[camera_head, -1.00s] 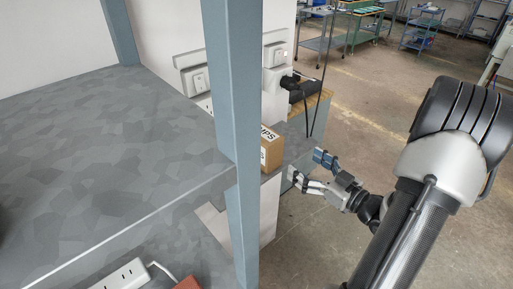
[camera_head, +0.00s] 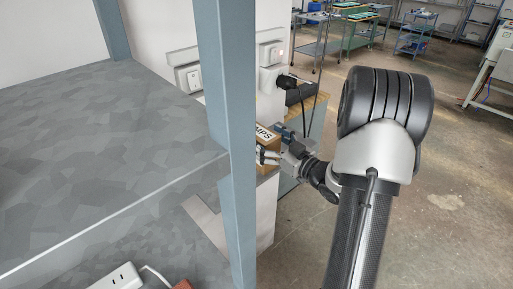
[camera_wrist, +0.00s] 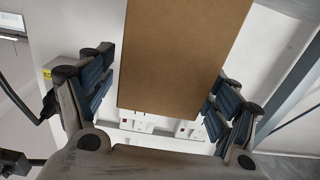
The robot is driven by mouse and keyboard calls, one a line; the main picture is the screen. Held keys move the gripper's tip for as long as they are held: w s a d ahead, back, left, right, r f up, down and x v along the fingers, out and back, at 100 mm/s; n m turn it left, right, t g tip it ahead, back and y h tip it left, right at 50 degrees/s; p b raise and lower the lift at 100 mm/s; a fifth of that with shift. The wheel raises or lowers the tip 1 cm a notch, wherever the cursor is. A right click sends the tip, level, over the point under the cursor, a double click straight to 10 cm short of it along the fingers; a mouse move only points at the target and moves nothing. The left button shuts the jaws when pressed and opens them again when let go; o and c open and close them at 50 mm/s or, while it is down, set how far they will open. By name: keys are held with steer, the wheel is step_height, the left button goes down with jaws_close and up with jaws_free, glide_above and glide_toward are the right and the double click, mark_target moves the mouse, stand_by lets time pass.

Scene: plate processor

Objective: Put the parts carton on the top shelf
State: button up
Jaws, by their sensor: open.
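The parts carton (camera_head: 266,137) is a brown cardboard box with a white label with black lettering. It stands behind the blue-grey shelf post, which hides part of it. In the wrist view the carton (camera_wrist: 180,60) fills the upper middle, between the two finger pads. My gripper (camera_head: 272,143) is open around the carton, with gaps visible between the pads and its sides. In the wrist view my gripper (camera_wrist: 155,95) has a blue-padded finger on each side. The top shelf (camera_head: 110,150) is a grey mottled board at the left, and its visible part is bare.
The blue-grey shelf post (camera_head: 229,130) stands between the top shelf and the carton. A white power strip (camera_head: 118,277) lies on the lower level. Wall sockets (camera_head: 190,77) are behind. Open floor (camera_head: 440,190) lies to the right.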

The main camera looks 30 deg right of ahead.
mark_target(260, 135)
steer(key=shift+w+a, duration=0.15)
steer(key=shift+w, duration=0.6)
steer(key=shift+w+a, duration=0.1)
steer(key=shift+w, duration=0.65)
steer(key=shift+c, duration=0.3)
steer(key=c, duration=1.6)
steer(key=shift+r, duration=0.1)
steer(key=shift+c, duration=0.8)
